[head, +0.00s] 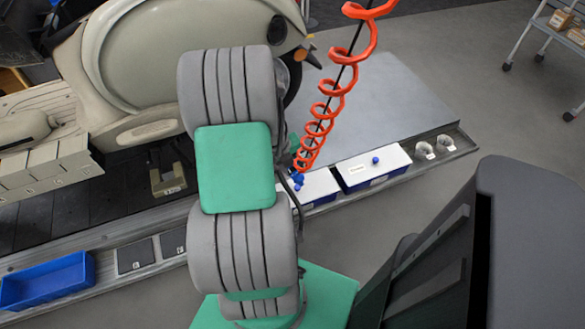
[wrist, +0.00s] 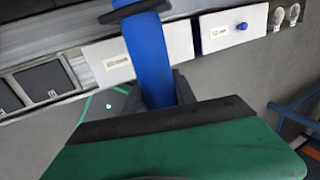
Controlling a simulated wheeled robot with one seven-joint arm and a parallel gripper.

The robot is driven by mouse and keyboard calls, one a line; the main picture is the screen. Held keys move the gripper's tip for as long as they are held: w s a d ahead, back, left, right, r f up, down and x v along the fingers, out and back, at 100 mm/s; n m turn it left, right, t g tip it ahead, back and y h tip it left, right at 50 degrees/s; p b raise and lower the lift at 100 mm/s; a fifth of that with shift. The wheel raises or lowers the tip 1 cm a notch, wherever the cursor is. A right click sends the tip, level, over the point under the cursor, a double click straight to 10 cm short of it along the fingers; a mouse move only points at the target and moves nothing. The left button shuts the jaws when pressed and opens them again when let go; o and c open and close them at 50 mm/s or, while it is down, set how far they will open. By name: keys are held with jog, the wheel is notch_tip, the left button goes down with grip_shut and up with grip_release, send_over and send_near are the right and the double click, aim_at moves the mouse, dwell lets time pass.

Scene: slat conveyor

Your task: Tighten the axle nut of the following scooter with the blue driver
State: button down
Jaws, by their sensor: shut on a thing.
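The blue driver (wrist: 150,55) stands between my gripper's (wrist: 160,92) dark jaws in the wrist view, with a dark collar around its upper part. My gripper is shut on it, in front of the white-topped boxes. In the head view my own arm mostly hides the gripper and driver. A cream scooter (head: 150,55) stands at the upper left of the head view, on the dark slat conveyor (head: 85,207). Part of its dark wheel (head: 291,72) shows beside my arm. I cannot make out the axle nut.
A red coiled hose (head: 322,108) hangs down beside my arm. Two white-topped boxes (head: 362,167) with blue knobs stand on the conveyor's edge; one is labelled 12 mm in the wrist view (wrist: 222,32). A blue tray (head: 45,283) lies at lower left.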

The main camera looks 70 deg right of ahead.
jog(key=w+d+b, duration=0.2)
jog(key=w+d, duration=0.4)
jog(key=shift+w+d, duration=0.25)
jog(key=shift+w, duration=0.1)
jog(key=shift+r+b, duration=0.15)
jog(key=shift+b, duration=0.15)
dwell(0.6)
jog(key=shift+w+d+b, duration=0.5)
jog(key=shift+w+b, duration=0.05)
dwell(1.2)
jog(key=shift+s+a+b, duration=0.1)
jog(key=shift+b, duration=0.2)
jog(key=shift+b, duration=0.35)
dwell(0.8)
jog(key=shift+b, duration=0.75)
